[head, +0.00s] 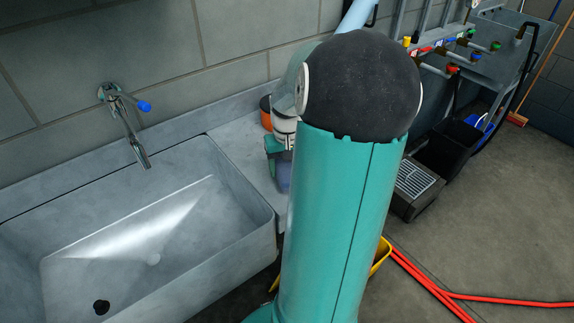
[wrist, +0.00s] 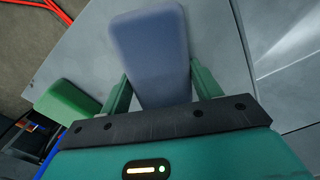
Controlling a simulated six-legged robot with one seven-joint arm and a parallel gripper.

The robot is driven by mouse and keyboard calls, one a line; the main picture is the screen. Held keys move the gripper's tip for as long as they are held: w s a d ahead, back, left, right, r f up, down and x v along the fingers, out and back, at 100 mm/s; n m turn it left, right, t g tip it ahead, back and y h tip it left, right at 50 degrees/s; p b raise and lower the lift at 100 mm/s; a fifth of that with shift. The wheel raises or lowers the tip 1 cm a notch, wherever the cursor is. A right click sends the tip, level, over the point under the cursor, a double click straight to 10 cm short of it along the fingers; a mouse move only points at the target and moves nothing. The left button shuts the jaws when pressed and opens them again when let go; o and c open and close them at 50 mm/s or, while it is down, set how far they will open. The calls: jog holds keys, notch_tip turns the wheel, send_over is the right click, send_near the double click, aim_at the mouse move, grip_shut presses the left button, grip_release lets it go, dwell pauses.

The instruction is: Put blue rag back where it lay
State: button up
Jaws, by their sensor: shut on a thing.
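The blue rag (wrist: 150,45) is a smooth, rounded, blue-grey block. In the wrist view it sits between the two green fingers of my gripper (wrist: 160,78), which is shut on it. It reaches out past the fingertips over a grey counter surface. In the head view a little of the blue rag (head: 284,180) shows at the counter's edge, beside my gripper (head: 274,152). My own arm hides most of the gripper and rag there. I cannot tell whether the rag touches the counter.
A green block (wrist: 68,101) lies beside the gripper in the wrist view. An orange object (head: 266,112) stands at the back of the grey counter (head: 245,150). A sink (head: 130,230) with a tap (head: 130,125) is on the left. A yellow container (head: 381,255) is below, partly hidden.

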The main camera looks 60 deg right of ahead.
aim_at(287, 165)
jog(key=o, duration=0.9)
jog(key=shift+f, duration=0.1)
notch_tip(287, 165, up, 12)
jog(key=shift+r, duration=0.15)
